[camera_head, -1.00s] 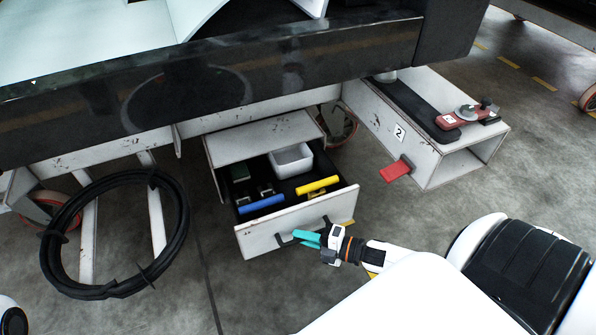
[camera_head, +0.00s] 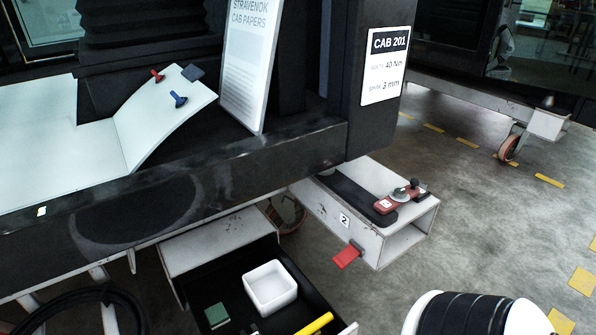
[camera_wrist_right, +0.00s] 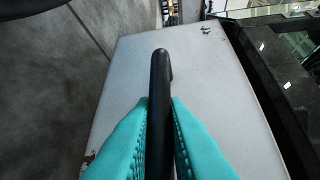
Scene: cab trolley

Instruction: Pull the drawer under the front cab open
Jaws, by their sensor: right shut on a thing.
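The drawer (camera_head: 311,296) under the front cab stands open, pulled out from its white housing (camera_head: 215,243). Its front panel is mostly below the head view's lower edge, but its pale face (camera_wrist_right: 215,110) fills the right wrist view. The black bar handle (camera_wrist_right: 160,85) stands out from that face. My right gripper (camera_wrist_right: 161,112) has its teal fingers on both sides of the handle, shut on it. The right gripper is outside the head view. My left gripper is not in view.
The drawer holds a white box (camera_head: 272,297), a green block (camera_head: 217,316) and a yellow-handled tool (camera_head: 316,324). Floor (camera_head: 480,220) is clear at right.

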